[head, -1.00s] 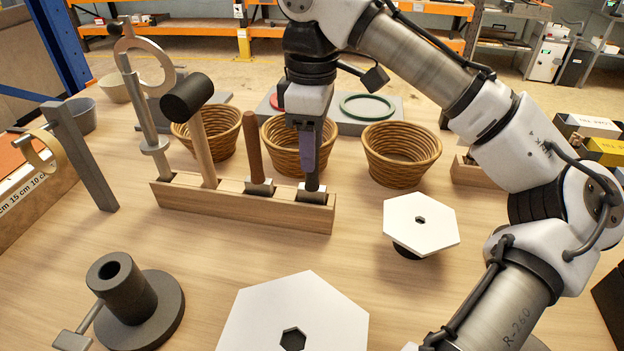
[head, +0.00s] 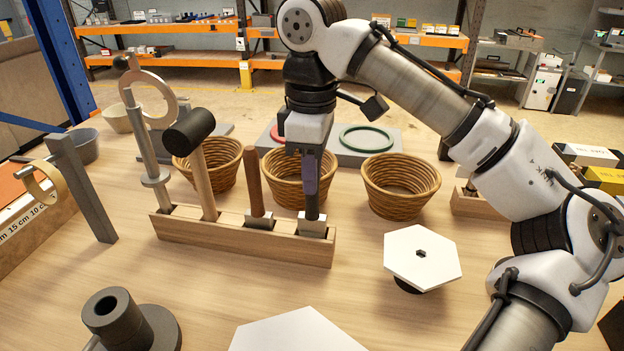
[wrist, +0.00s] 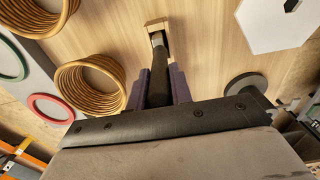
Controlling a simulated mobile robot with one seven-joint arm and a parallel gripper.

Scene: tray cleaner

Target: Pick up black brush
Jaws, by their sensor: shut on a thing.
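The black brush (head: 312,207) stands upright at the right end of a long wooden rack (head: 240,240), its pale metal collar at the rack's top. My gripper (head: 311,187) comes down from above with purple fingers around the brush's dark handle. In the wrist view the handle (wrist: 158,62) runs between the two fingers of my gripper (wrist: 157,80), which are shut on it. The brush's lower end is hidden in or behind the rack, and I cannot tell whether it is clear of the slot.
A brown-handled brush (head: 254,185) stands close left in the rack, then a black-headed mallet (head: 195,140). Wicker baskets (head: 402,190) stand behind. A white hexagonal plate (head: 423,257) is at right.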

